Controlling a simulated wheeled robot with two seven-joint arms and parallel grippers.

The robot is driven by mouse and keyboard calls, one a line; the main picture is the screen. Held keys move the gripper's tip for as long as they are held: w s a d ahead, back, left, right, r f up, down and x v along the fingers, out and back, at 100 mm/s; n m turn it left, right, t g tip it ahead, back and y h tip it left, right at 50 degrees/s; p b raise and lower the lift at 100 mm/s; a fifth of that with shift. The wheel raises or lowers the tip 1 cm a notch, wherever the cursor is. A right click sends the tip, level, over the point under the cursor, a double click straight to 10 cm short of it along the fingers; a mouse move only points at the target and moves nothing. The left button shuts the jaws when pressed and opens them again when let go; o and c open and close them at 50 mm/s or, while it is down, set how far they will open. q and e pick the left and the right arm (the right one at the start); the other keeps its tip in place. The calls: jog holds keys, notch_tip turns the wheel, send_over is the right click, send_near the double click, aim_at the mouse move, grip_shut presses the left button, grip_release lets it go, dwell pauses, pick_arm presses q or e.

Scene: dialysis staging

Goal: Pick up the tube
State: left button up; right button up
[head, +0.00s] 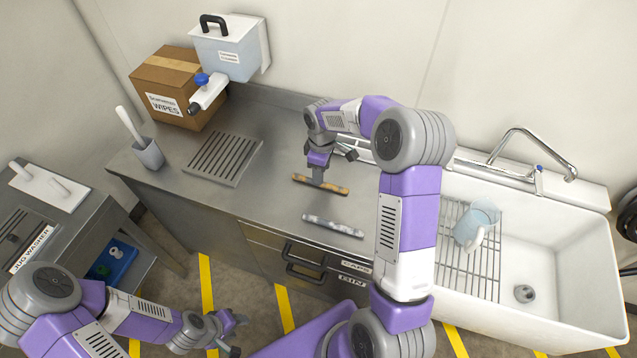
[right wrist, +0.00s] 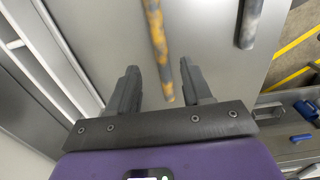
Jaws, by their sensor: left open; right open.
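Two tubes lie on the steel counter. A mottled orange-brown tube (head: 338,189) lies farther back, and a mottled grey-white tube (head: 333,226) lies near the front edge. My right gripper (head: 318,178) is open, pointing down at the orange-brown tube and hiding part of it. The grey-white tube (right wrist: 248,22) lies outside the fingers there. My left gripper (head: 230,335) is open and empty, low over the floor.
A slotted drain plate (head: 223,158), a grey cup with a white-handled tool (head: 149,153) and a wipes box (head: 165,85) are on the counter's left. A white sink (head: 560,270) holds a rack and a clear jug (head: 476,226). Drawers (head: 285,250) are below the counter.

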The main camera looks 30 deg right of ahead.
jog(key=f+b, duration=0.1)
jog(key=f, duration=0.4)
jog(key=shift+a, duration=0.2)
jog(key=shift+w, duration=0.1)
grip_shut()
dwell(0.5)
